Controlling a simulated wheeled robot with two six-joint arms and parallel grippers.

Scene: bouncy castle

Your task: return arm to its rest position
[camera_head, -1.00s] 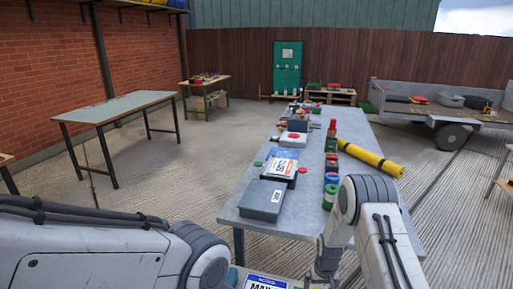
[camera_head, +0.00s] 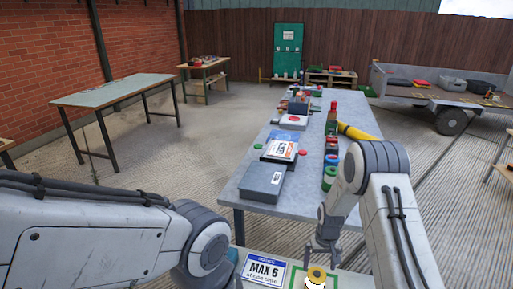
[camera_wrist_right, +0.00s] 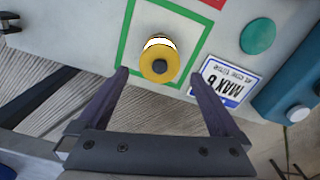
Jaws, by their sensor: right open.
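My right gripper (camera_head: 322,256) hangs from the right arm near the bottom of the head view. In the right wrist view its two fingers (camera_wrist_right: 160,80) are spread wide and hold nothing. A yellow-topped roll with a white band (camera_wrist_right: 158,60) stands inside a green square outline on a pale surface, just beyond the fingertips and apart from them. It also shows in the head view (camera_head: 316,277), just below the gripper. My left arm comes in from the left of the head view; its gripper is out of the picture.
A sign reading MAX 6 (camera_head: 263,269) lies beside the green square. A long grey table (camera_head: 262,208) ahead bears a dark grey box (camera_head: 262,181), coloured rolls and a yellow tube (camera_head: 358,132). A green-topped table (camera_head: 110,95) stands left. The floor between the tables is clear.

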